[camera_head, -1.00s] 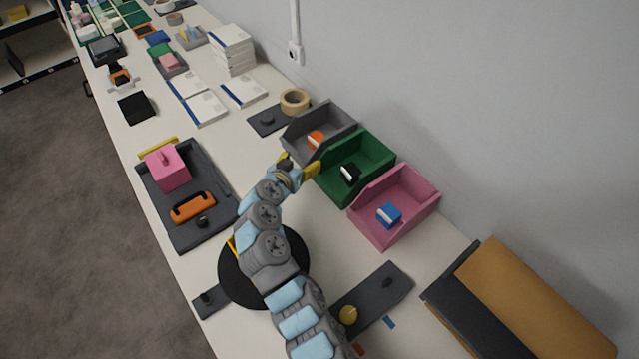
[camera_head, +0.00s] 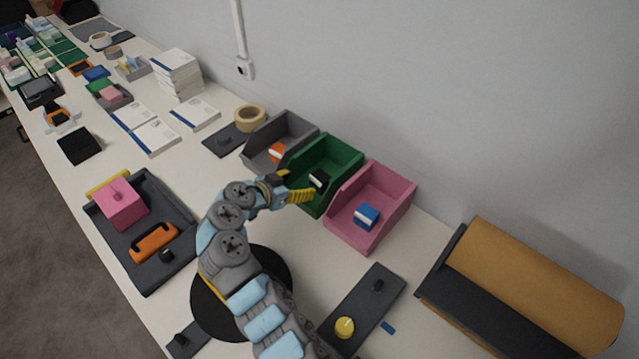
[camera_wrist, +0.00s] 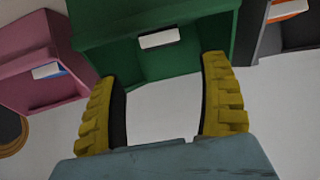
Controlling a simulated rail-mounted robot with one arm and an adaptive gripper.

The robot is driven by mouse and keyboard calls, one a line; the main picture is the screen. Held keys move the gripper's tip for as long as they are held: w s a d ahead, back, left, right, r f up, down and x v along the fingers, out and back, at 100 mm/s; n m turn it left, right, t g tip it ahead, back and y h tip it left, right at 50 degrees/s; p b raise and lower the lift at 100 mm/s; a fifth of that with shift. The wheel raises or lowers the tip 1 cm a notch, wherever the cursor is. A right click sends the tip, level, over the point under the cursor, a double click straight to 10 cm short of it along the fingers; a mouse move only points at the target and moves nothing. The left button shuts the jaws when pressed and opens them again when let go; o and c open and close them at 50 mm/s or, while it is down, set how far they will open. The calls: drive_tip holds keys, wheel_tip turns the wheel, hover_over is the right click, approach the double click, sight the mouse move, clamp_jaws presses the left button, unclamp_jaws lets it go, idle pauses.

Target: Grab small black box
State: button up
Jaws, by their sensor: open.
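The small black box (camera_head: 319,180) with a white face sits in the green bin (camera_head: 345,160), the middle one of three open bins. In the wrist view a white label face (camera_wrist: 159,38) shows inside the green bin (camera_wrist: 100,37); the box's dark part is hard to make out there. My gripper (camera_head: 297,186) is open and empty, with yellow-padded fingers at the open front of the green bin, short of the box. In the wrist view the fingers (camera_wrist: 162,75) stand apart on either side of the bin's front edge, below the box.
A grey bin (camera_head: 293,130) with an orange box stands left of the green bin, a pink bin (camera_head: 340,222) with a blue box right of it. A dark tray (camera_head: 180,210) carries a pink block. A brown carton-like unit (camera_head: 535,285) stands at right. The wall is behind.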

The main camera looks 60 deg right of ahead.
sight(319, 177)
drive_tip(key=shift+b+x, duration=0.95)
drive_tip(key=shift+x, duration=4.35)
drive_tip(key=shift+r, duration=0.1)
drive_tip(key=c, duration=0.8)
